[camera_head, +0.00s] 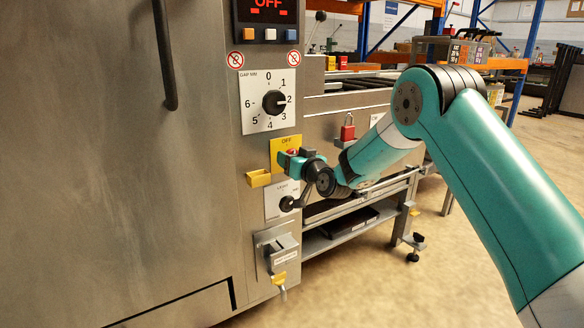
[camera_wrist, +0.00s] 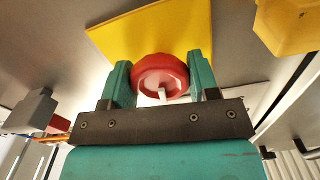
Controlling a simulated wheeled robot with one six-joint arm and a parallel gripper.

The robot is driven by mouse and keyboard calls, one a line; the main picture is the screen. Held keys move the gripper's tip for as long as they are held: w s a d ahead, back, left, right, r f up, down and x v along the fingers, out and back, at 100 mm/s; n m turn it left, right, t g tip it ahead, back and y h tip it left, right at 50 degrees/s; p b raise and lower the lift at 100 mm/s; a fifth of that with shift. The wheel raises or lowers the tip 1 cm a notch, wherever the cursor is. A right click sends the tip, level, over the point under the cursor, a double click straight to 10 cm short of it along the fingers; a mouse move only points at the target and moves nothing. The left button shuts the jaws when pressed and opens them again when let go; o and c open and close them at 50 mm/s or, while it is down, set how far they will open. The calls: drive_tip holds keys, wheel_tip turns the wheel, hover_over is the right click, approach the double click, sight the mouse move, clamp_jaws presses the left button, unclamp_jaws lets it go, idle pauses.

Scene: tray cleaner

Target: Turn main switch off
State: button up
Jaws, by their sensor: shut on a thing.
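The main switch is a red round knob (camera_wrist: 160,72) on a yellow plate (camera_head: 284,143) on the machine's steel front. The plate carries the word OFF above the knob. My gripper (camera_head: 290,158) reaches the plate from the right and hides most of the knob in the head view. In the wrist view, the teal fingers of my gripper (camera_wrist: 158,80) stand on either side of the knob and are shut on it. A white mark on the knob shows at its lower edge there. The yellow plate (camera_wrist: 120,38) lies behind it.
A dial (camera_head: 273,102) numbered 0 to 6 sits above the switch, under a display (camera_head: 268,6) reading OFF. A yellow holder (camera_head: 259,178), a small black knob (camera_head: 287,203) and a grey latch box (camera_head: 275,252) are close by. A red padlock (camera_head: 347,130) hangs right.

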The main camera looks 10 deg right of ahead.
drive_tip(key=shift+f+n+b, duration=0.1)
drive_tip(key=shift+n+b, duration=0.4)
drive_tip(key=shift+n, duration=0.2)
drive_tip(key=o, duration=0.9)
drive_tip(key=b+v, duration=0.4)
drive_tip(key=v, duration=1.3)
drive_tip(key=shift+s, duration=0.25)
